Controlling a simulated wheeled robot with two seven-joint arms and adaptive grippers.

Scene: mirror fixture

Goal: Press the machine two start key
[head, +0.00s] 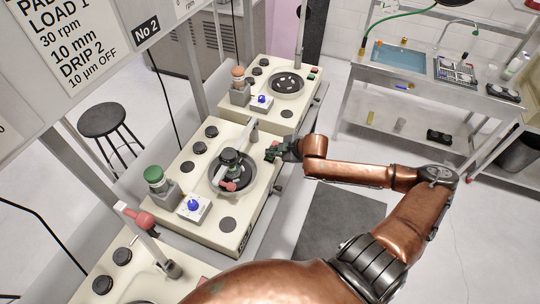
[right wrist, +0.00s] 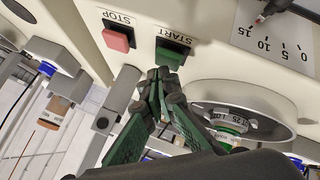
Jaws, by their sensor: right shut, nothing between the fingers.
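The middle machine (head: 185,170) is a cream polishing unit with a round bowl, under a "No 2" sign (head: 146,29). In the right wrist view its panel shows upside down, with a green START key (right wrist: 172,54) and a red STOP key (right wrist: 117,39) beside it. My right gripper (head: 273,152) is at the machine's right-hand edge, hiding the keys in the head view. In the right wrist view its shut, empty fingertips (right wrist: 159,76) are right by the START key's edge; I cannot tell whether they touch. My left gripper is out of view.
Similar machines stand behind (head: 268,100) and in front (head: 115,275). A metal post (right wrist: 119,100) and the bowl (right wrist: 240,105) are close to my right fingers. A sink bench (head: 420,75) stands at the back right. A stool (head: 102,120) is at left.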

